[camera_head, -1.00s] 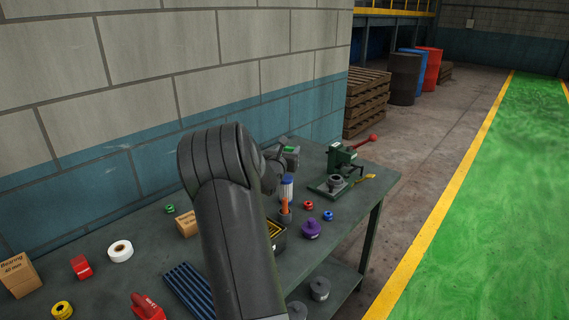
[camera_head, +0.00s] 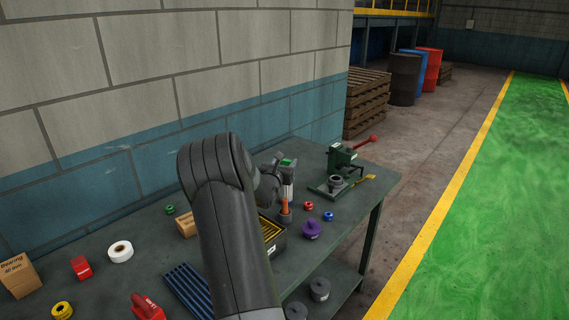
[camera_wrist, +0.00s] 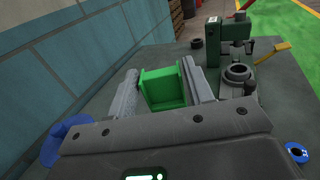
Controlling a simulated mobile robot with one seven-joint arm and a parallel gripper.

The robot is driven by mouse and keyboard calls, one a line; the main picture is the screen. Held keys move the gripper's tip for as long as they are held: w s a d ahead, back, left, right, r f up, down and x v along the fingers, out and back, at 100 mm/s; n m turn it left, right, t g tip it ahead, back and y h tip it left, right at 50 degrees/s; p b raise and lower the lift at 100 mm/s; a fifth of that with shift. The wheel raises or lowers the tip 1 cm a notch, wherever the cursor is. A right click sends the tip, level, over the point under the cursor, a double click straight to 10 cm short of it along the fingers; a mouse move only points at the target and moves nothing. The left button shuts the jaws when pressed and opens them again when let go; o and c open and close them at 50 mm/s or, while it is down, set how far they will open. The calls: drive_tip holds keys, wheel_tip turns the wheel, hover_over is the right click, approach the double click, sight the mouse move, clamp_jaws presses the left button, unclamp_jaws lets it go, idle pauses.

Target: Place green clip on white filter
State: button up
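The green clip (camera_wrist: 164,88) sits between the two fingers of my gripper (camera_wrist: 163,92) in the wrist view, and the fingers close on its sides. In the head view the clip (camera_head: 287,162) shows as a small green patch at my gripper (camera_head: 285,173), above the bench. The white filter is not clearly visible in the head view now; my gripper covers the place where it stood. A blue rounded thing (camera_wrist: 62,142) shows at the lower left of the wrist view, partly behind my gripper's body. I cannot tell if it belongs to the filter.
A green press (camera_head: 342,165) with a red-knobbed lever stands at the bench's right end. An orange-topped piece (camera_head: 285,207), a purple knob (camera_head: 311,229), a red ring (camera_head: 308,205) and a blue ring (camera_head: 328,215) are near my gripper. The wall (camera_head: 150,160) runs behind the bench.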

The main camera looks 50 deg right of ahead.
drive_tip(key=shift+o, duration=1.4)
drive_tip(key=shift+a+r, duration=0.15)
drive_tip(key=v, duration=1.1)
drive_tip(key=shift+s+a, duration=0.15)
drive_tip(key=shift+a, duration=0.2)
